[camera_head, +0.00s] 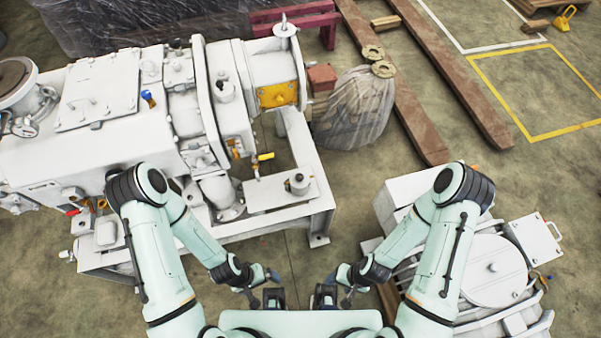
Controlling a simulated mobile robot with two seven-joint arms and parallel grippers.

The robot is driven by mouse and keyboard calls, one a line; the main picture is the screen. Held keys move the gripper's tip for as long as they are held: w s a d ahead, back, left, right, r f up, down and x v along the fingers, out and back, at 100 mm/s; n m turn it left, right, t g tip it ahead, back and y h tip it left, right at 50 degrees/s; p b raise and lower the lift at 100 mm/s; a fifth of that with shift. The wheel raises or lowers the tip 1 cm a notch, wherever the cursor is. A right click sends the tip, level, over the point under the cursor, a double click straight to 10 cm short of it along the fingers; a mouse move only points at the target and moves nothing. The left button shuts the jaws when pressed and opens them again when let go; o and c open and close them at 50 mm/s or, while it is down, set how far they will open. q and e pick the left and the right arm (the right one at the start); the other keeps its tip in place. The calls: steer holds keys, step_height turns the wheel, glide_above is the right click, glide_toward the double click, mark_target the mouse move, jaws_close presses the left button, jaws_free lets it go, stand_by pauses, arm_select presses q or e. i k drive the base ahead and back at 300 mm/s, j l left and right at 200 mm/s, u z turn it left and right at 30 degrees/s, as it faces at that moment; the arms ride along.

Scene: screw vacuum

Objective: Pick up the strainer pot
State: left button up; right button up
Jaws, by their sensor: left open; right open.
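No part is clearly marked as the strainer pot, and I cannot tell for certain which one it is. A white unit with a round lid (492,270) stands at the lower right. My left gripper (273,298) is low in the middle, in front of my body, open and apart from both. My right gripper (323,296) is beside it, also open and apart from both. Neither appears to hold anything.
A plastic-wrapped bundle (355,108) stands on the floor behind the machine frame. Long brown beams (455,80) lie at the back right, near a yellow floor marking (540,133). The concrete floor (338,205) between the two machines is clear.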

mark_target(298, 189)
steer(key=j+u, duration=0.1)
steer(key=j, duration=0.35)
steer(key=i+j+u, duration=0.15)
steer(key=j, duration=0.25)
steer(key=i+j+u, duration=0.1)
steer(key=j, duration=0.3)
